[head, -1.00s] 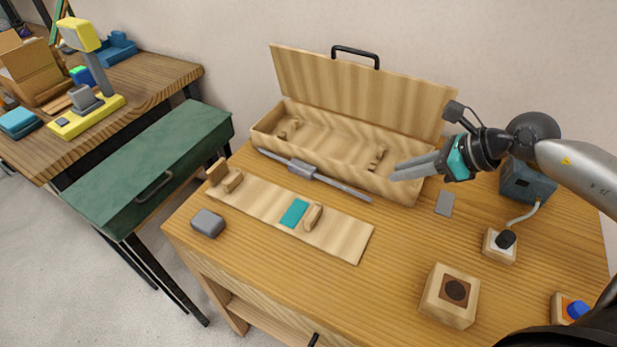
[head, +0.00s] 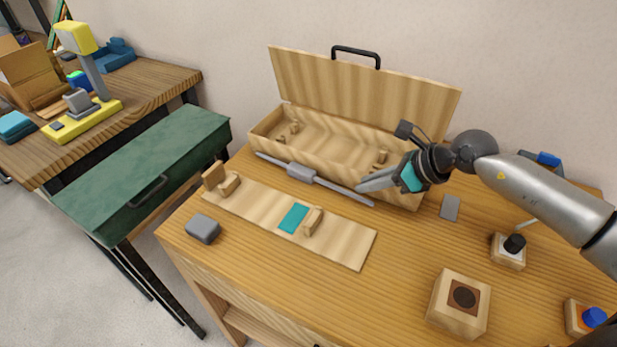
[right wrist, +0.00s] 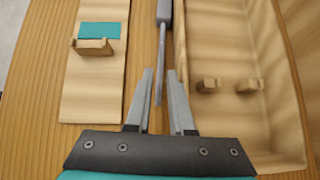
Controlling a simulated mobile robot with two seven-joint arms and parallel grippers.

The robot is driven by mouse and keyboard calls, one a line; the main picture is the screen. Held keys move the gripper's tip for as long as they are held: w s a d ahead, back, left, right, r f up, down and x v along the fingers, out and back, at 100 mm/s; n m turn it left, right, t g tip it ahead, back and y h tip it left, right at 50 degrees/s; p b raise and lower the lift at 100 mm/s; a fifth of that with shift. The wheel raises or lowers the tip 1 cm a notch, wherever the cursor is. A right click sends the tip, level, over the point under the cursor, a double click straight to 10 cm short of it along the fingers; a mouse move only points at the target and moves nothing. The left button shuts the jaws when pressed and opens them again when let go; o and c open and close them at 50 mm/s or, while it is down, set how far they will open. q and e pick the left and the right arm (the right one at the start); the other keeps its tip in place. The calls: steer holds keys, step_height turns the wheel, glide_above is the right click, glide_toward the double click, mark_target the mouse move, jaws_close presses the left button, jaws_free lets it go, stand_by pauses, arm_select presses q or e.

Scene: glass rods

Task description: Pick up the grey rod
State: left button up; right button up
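The grey rod (head: 345,189), thin with a thicker grey block at its middle (head: 301,173), lies on the table along the front of the open wooden case (head: 345,180). It also shows in the right wrist view (right wrist: 164,52), running from the top down between my fingers. My right gripper (head: 360,186) is by the rod's right part. In the right wrist view my right gripper (right wrist: 160,74) is open, with one finger on each side of the rod's near end. I cannot tell how high the fingertips are above it. My left gripper is not in view.
A wooden board (head: 340,241) with two holders and a teal patch (head: 293,217) lies in front of the rod. A grey block (head: 202,229) sits left. A wooden cube (head: 459,303) and a switch box (head: 508,252) stand right. The case lid (head: 360,90) stands open.

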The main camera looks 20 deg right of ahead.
mark_target(347, 191)
steer(key=shift+d+f+b+x, duration=0.1)
steer(key=shift+b+x, duration=0.2)
steer(key=shift+x, duration=1.1)
steer(key=shift+d+f+b+x, duration=0.15)
steer(key=shift+b+x, duration=0.15)
steer(key=shift+x, duration=1.15)
steer(key=shift+s, duration=0.15)
jaws_close()
